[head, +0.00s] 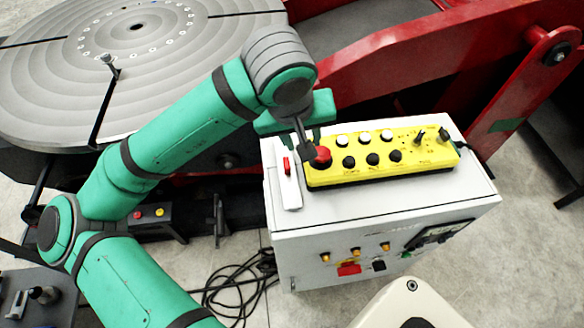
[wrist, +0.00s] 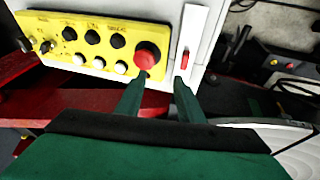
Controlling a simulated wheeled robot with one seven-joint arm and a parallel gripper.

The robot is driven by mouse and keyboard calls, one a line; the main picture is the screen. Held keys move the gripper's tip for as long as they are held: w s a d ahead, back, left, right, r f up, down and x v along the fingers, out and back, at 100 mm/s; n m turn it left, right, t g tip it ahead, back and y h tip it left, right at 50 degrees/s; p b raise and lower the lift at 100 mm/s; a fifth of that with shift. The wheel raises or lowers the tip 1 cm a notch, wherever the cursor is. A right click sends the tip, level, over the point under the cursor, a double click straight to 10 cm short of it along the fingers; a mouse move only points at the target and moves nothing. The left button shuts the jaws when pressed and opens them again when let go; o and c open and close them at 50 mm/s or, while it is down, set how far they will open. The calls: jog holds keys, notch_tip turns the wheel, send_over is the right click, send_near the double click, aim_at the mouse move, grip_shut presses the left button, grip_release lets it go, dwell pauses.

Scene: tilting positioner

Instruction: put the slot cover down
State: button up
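A narrow white plate with a red tab (head: 291,190) lies at the left end of the white control cabinet's top. It also shows in the wrist view (wrist: 197,40). I cannot tell for sure whether this plate is the slot cover. My gripper (head: 304,140) is over the cabinet's back left part, beside the plate and the red push button. In the wrist view my gripper (wrist: 161,77) has its two green fingers apart with nothing held between them. One fingertip overlaps the red button (wrist: 147,56) and the other is near the red tab (wrist: 184,60); contact is unclear.
A yellow button panel (head: 385,177) with several knobs lies on the white cabinet (head: 390,240). A round slotted turntable (head: 40,90) with an upright bolt stands at the left. Red machine arms (head: 420,60) rise behind. Black cables (head: 235,290) lie on the floor.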

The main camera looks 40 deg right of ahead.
jog(key=a+y, duration=0.2)
jog(key=a, duration=0.1)
send_over(286, 163)
jog(key=s+a, duration=0.1)
jog(key=s, duration=0.1)
jog(key=shift+t, duration=0.3)
notch_tip(286, 163, down, 5)
jog(key=shift+a, duration=0.15)
jog(key=shift+w+x, duration=0.2)
jog(key=shift+x, duration=2.5)
jog(key=shift+r, duration=0.1)
grip_shut()
